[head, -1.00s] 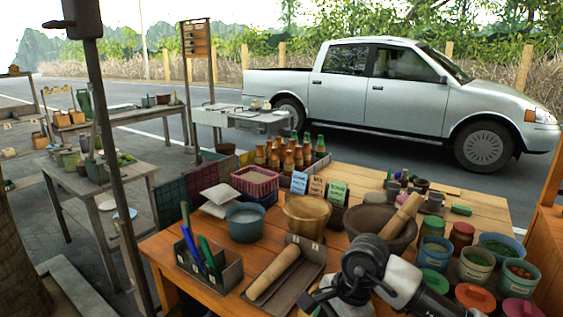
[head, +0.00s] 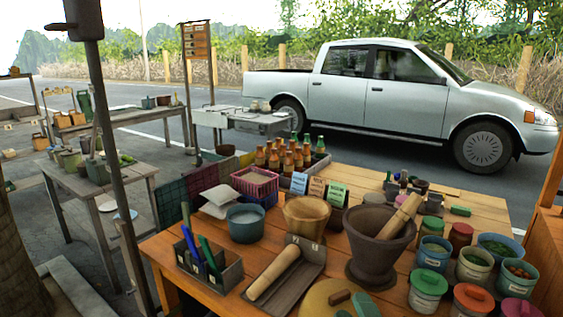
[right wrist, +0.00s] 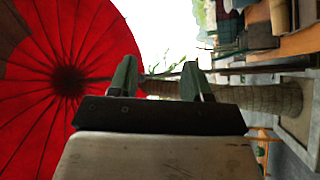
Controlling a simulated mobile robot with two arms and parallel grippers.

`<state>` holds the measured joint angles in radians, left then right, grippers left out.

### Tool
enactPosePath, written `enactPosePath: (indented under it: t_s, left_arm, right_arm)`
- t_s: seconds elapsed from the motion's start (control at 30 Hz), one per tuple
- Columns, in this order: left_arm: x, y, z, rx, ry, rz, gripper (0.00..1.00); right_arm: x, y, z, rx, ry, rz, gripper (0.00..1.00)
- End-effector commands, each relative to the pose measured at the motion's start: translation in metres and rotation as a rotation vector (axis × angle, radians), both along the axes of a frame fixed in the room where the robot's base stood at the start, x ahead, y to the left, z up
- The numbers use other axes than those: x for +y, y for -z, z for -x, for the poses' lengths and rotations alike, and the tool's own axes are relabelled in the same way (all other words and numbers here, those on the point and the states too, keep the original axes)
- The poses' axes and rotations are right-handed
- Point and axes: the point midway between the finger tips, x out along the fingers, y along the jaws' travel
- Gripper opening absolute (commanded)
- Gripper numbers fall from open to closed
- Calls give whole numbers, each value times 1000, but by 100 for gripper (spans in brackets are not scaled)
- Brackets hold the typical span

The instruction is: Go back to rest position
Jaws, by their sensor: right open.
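The dark clay mortar (head: 372,260) stands upright on the wooden table, with a wooden pestle (head: 402,214) leaning in it against the right rim. My right gripper (right wrist: 160,72) shows only in the right wrist view. Its two fingers stand apart with nothing between them, and it is clear of the table. A red parasol and a tree trunk lie beyond it there. Neither gripper is seen in the head view.
The wooden table (head: 235,288) is crowded. A wooden roller lies in a tray (head: 312,262), and a pen box (head: 228,273) is at its left. Lidded tubs (head: 428,290) and a round board (head: 318,298) are near the front. A post (head: 107,130) stands at the left.

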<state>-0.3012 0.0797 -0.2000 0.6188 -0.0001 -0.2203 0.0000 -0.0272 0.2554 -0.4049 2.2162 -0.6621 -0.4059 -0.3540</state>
Motion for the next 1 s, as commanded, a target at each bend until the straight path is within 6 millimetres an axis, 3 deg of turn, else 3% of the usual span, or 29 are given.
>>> enactPosePath:
  t_s: [0.03,0.1,0.2,0.3,0.5,0.7,0.73,1.0]
  left_arm:
    - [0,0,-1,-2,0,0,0]
    - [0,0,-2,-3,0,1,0]
    - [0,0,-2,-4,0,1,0]
    - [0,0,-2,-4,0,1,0]
    - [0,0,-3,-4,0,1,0]
    - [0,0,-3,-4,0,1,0]
    - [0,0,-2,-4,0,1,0]
    - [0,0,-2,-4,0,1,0]
  right_arm:
    - [-20,30,9,173,73,-122,49]
    - [-44,70,27,405,175,-278,49]
    - [-65,120,62,688,302,-450,49]
    - [-75,153,98,902,398,-567,49]
    - [-82,191,162,1218,546,-709,49]
    - [-83,209,223,1476,672,-798,49]
    - [-82,212,229,1508,689,-806,49]
    - [-80,288,208,1521,694,-787,49]
